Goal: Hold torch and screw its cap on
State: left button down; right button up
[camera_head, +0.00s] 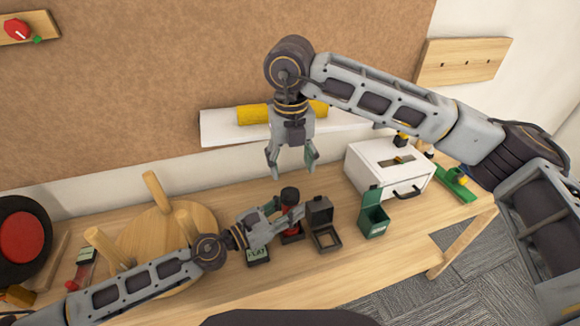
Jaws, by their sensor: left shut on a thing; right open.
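The torch (289,196) stands upright on the wooden table, a dark cylinder with a red part lower down. My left gripper (287,214) comes in from the left and is shut on the torch, its fingers covering the middle part. My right gripper (291,166) points down above the torch, open and empty, with a gap between its fingertips and the torch's dark top. I cannot tell whether that dark top is the cap, and I see no separate cap for certain.
Right of the torch stand a dark open box (322,228) and a green open box (374,217). A white box (388,170) with a dark handle is farther right. A round wooden stool (150,238) lies legs-up at left.

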jog(key=n, duration=0.5)
jog(key=shift+s, duration=0.15)
jog(key=n, duration=0.6)
jog(key=shift+s+f, duration=0.15)
jog(key=n, duration=0.4)
jog(key=shift+s+n, duration=0.1)
jog(key=shift+n, duration=0.2)
jog(key=n, duration=0.5)
jog(key=shift+s+a+f+g, duration=0.1)
jog(key=shift+g, duration=0.2)
jog(key=n, duration=1)
jog(key=shift+s+n, duration=0.15)
jog(key=shift+n, duration=0.15)
jog(key=n, duration=0.5)
jog(key=shift+a, duration=0.1)
jog(key=n, duration=0.5)
